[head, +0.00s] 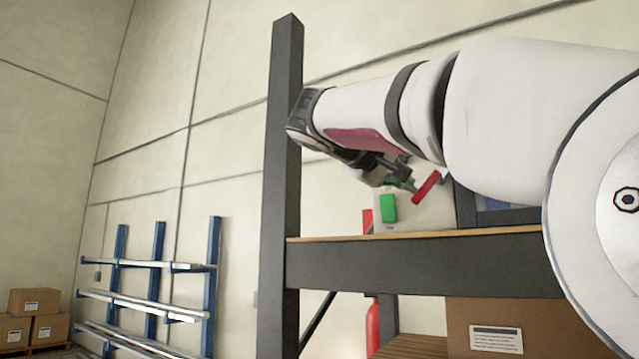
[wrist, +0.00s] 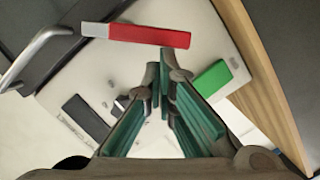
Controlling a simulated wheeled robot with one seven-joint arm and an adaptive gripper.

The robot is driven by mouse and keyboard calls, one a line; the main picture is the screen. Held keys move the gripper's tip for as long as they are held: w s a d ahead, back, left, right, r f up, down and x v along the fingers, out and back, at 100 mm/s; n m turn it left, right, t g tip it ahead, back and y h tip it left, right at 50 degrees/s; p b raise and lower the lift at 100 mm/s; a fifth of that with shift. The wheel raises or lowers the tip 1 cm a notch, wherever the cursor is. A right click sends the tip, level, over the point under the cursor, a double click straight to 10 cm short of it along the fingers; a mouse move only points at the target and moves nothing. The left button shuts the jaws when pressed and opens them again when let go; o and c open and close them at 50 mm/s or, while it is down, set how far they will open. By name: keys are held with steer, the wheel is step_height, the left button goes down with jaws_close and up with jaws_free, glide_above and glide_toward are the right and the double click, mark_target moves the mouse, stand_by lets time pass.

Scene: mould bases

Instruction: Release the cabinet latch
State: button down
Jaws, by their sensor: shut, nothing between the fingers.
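A red bar with a grey end (wrist: 135,35), which looks like the latch lever, lies across a pale panel (wrist: 195,25) in the wrist view. The red bar also shows in the head view (head: 428,186). A green block (wrist: 212,78) sits on the panel to the right of my gripper, and it shows in the head view (head: 388,208). A dark block (wrist: 85,118) is on the panel to the left. My gripper (wrist: 164,68) is shut and empty, its teal-padded fingertips just below the red bar in the wrist view. Whether they touch it I cannot tell.
A curved metal handle (wrist: 35,52) is at the wrist view's left. The panel's unit stands on a wood-topped shelf (head: 430,233) with a dark upright post (head: 285,130) close to my arm. A cardboard box (head: 530,318) is below. A blue rack (head: 120,265) stands at left.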

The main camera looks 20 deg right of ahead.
steer(key=n, duration=0.1)
steer(key=f+n+h, duration=0.1)
steer(key=n, duration=0.1)
steer(key=f+n, duration=0.1)
steer(key=n, duration=0.1)
steer(key=shift+s+d+f+b, duration=0.25)
steer(key=shift+s+d+b, duration=0.05)
steer(key=shift+s+b, duration=0.05)
